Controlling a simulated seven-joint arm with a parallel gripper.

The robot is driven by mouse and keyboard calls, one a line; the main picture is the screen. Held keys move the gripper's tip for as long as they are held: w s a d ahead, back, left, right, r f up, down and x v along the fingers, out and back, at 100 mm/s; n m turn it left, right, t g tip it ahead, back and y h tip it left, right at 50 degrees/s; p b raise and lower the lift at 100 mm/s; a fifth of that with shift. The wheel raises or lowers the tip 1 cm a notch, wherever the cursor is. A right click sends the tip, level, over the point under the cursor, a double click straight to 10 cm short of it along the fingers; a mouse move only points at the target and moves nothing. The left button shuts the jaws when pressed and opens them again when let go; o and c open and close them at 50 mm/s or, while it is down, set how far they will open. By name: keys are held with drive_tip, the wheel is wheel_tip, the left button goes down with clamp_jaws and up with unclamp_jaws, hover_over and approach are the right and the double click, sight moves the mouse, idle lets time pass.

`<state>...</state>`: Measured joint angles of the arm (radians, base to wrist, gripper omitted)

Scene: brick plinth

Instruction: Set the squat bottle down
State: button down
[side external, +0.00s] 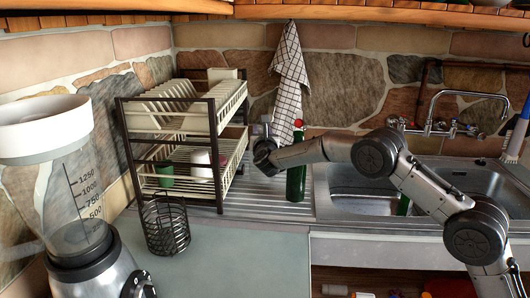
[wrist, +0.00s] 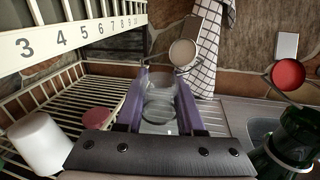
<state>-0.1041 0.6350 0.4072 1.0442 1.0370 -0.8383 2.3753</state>
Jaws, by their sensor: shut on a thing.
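The squat bottle (wrist: 158,103) is clear and glassy. In the wrist view it sits between the two purple fingers of my gripper (wrist: 163,108). My gripper is shut on it. In the side view my gripper (side external: 263,148) is above the ribbed metal drainboard (side external: 258,201), just right of the dish rack. The bottle is hard to make out there, and I cannot tell its exact height above the surface.
A two-tier dish rack (side external: 178,140) stands close on the left, with a green cup (side external: 164,174) inside. A tall green bottle (side external: 296,178) stands close on the right, before the sink (side external: 345,200). A checked towel (side external: 290,70) hangs behind. A wire basket (side external: 165,228) stands in front.

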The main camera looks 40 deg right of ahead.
drive_tip(key=shift+f, duration=2.7)
drive_tip(key=c, duration=0.5)
unclamp_jaws()
drive_tip(key=shift+f, duration=0.15)
